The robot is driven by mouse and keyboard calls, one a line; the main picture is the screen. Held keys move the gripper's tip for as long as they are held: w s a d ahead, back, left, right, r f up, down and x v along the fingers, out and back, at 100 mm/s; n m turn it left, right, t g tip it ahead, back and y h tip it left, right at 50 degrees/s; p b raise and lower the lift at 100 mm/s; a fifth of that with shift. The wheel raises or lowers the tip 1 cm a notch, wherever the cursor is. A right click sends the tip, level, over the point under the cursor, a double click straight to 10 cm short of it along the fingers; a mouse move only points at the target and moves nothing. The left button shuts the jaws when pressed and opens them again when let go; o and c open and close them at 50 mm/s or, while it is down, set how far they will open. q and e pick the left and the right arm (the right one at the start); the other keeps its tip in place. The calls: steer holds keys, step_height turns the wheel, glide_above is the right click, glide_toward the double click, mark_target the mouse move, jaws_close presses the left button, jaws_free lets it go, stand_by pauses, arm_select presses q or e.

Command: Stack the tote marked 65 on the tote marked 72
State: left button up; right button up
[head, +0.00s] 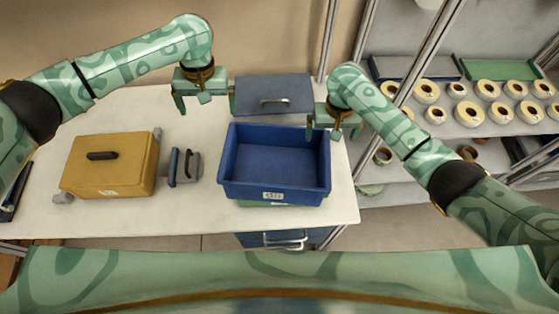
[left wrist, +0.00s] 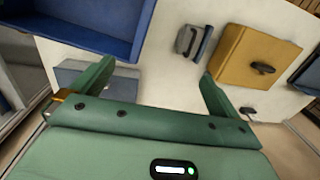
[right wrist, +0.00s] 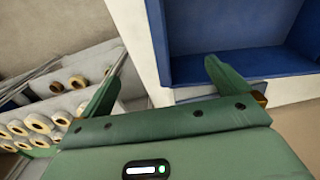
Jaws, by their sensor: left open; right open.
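A blue open tote (head: 275,185) with a white label on its front wall stands at the right of the table; the label is too small to read surely. It looks empty. A green edge (head: 268,203) shows beneath it; the rest of that green thing is hidden. My right gripper (head: 333,132) is open at the tote's right rim, one finger over the inside; the tote also shows in the right wrist view (right wrist: 235,70). I cannot tell if they touch. My left gripper (head: 206,104) is open and empty, behind and left of the tote; the left wrist view shows the tote's corner (left wrist: 95,35).
A yellow case (head: 110,175) stands at the left of the table (head: 190,225), with a grey handled object (head: 185,167) beside it. A grey-blue box (head: 274,95) is behind the tote. Shelves with several tape reels (head: 467,114) stand at the right. The table's front edge is near the tote.

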arm_select(q)
steer(key=shift+s+r, duration=0.3)
steer(key=shift+s, duration=0.55)
arm_select(e)
step_height(320, 180, up, 12)
steer(key=shift+w+f, duration=0.2)
